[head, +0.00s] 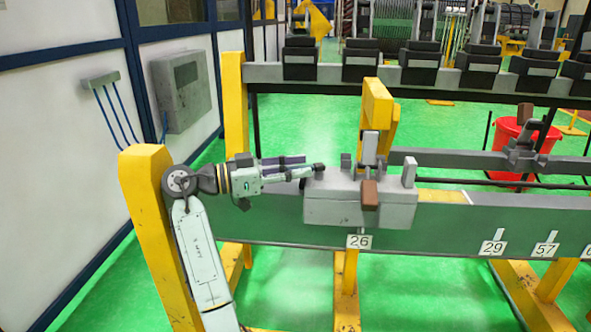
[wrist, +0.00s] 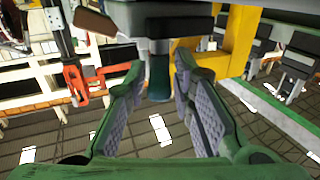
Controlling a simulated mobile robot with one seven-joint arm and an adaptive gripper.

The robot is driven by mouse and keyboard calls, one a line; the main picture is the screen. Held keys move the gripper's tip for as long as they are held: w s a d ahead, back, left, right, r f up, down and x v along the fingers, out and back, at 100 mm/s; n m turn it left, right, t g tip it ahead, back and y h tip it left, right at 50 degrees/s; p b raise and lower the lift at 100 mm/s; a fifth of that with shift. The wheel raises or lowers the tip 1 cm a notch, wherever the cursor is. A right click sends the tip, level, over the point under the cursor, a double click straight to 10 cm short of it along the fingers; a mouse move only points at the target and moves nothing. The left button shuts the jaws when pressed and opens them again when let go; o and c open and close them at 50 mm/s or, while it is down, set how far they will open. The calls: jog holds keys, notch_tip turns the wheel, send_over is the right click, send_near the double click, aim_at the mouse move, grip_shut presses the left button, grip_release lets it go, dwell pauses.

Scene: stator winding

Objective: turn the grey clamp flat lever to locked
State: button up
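The grey clamp (head: 335,205) is a block fixed on the long grey-green beam above the label 26. A pale upright piece (head: 370,145) rises at its middle, and a brown handle (head: 369,195) hangs at its front face. My gripper (head: 313,168) reaches in level from the left, its fingertips near the clamp's upper left corner. In the wrist view my gripper (wrist: 160,80) has its fingers spread. A dark rounded post (wrist: 159,84) shows beyond or between the fingertips; I cannot tell if it touches them. A brown piece (wrist: 95,22) shows at upper left.
The beam (head: 440,222) runs right on yellow supports. A yellow post (head: 377,100) stands behind the clamp. Another dark clamp (head: 525,150) and a red bucket (head: 510,140) are farther right. A yellow post (head: 150,190) stands near my arm at left. Space above the beam is mostly clear.

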jog(key=shift+o, duration=1)
jog(key=v, duration=1.2)
